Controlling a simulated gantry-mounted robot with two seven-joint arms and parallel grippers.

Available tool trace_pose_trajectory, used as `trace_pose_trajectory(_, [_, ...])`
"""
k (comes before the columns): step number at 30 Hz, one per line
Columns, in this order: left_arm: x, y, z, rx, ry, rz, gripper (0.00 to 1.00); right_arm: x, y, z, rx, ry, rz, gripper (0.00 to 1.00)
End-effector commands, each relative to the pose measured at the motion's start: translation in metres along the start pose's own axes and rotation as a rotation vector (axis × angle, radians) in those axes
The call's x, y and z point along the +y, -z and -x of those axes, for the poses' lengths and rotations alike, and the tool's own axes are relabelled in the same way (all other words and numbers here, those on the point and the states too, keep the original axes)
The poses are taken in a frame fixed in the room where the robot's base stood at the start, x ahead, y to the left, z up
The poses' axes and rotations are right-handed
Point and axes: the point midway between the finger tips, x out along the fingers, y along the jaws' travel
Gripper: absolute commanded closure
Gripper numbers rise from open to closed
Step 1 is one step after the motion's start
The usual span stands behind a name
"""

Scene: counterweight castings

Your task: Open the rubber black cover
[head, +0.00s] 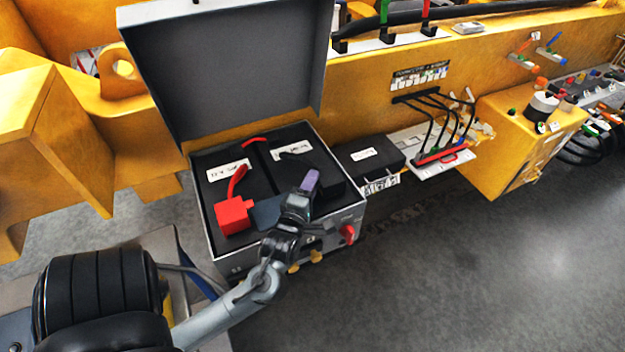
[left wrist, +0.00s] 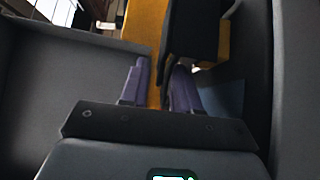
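An open grey box (head: 345,215) holds two dark batteries with white labels. The black cover (head: 328,178) appears as a dark block on the right battery, beside a black cable. It is dark on dark, so its outline is hard to tell. My left gripper (head: 310,181), with purple fingers, is over the front right part of the box, just left of the black cover and partly in front of it. In the left wrist view the fingers (left wrist: 160,82) stand apart with a gap. A black block (left wrist: 195,30) lies beyond the right finger; I cannot tell whether they touch. My right gripper is out of view.
The box's raised lid (head: 225,70) stands behind. A red cover (head: 234,215) with a red cable sits on the left battery. A red knob (head: 347,233) is on the box front. A black case (head: 368,157) stands right of the box, against the yellow machine frame.

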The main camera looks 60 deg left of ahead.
Motion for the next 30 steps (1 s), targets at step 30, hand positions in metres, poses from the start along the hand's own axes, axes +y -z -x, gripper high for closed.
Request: trace_pose_trajectory(30, [-0.0001, 0.0004, -0.0095, 0.001, 0.000, 0.000, 1.00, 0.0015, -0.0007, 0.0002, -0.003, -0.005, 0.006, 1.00])
